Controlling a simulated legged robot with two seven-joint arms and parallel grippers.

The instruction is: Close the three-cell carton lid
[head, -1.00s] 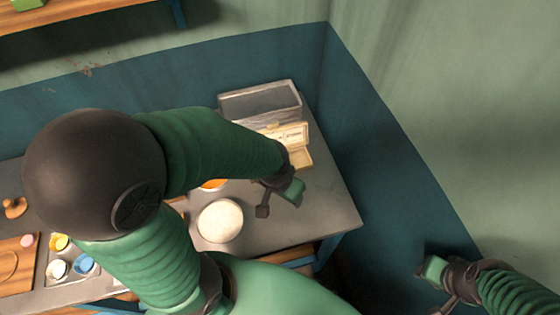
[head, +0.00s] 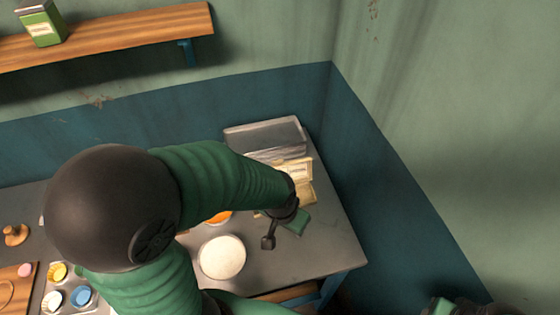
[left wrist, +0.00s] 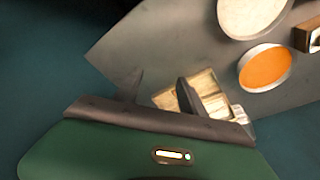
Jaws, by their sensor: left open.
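The cream carton (head: 305,191) lies near the right end of the grey table, with its lid (head: 293,170) standing raised along the back side. The arm hides part of the carton's left side. My left gripper (head: 284,230) is open and empty, in front of the carton and apart from it in the head view. In the left wrist view the carton (left wrist: 202,84) shows beyond the open fingers (left wrist: 160,90), and one finger covers part of it. My right gripper (head: 440,306) is barely in view at the bottom edge; its fingers are cut off.
A grey translucent bin (head: 265,135) stands behind the carton. A round white-filled dish (head: 222,257) and an orange-filled dish (left wrist: 265,67) are left of the gripper. A tray of coloured cups (head: 65,298) is at far left. The table's right front corner is bare.

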